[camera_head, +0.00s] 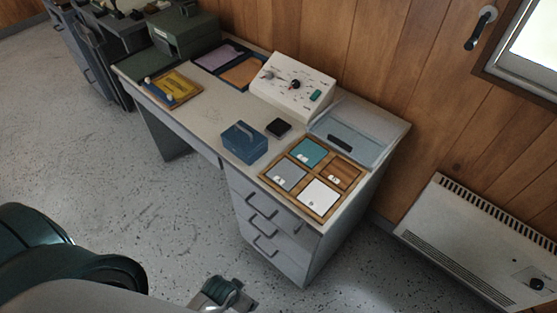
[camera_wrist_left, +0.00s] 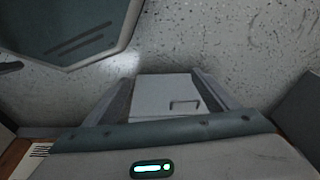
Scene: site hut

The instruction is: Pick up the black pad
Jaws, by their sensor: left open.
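The black pad (camera_head: 278,128) is a small dark square lying flat on the desk top, just right of a blue box with a handle (camera_head: 243,143). My left gripper (camera_head: 225,293) shows at the bottom of the head view, over the floor in front of the desk, well below and apart from the pad. In the left wrist view its two fingers (camera_wrist_left: 163,97) are spread and empty, with a grey drawer front beyond them. The pad is not seen in the wrist view. My right gripper is not in view.
The desk (camera_head: 205,115) also holds a white control box (camera_head: 292,86), a grey-blue tray (camera_head: 370,148) with a dark item, a wooden tray (camera_head: 265,179) with coloured squares, and a green case (camera_head: 184,35). A white heater (camera_head: 470,240) stands right. The desk middle is clear.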

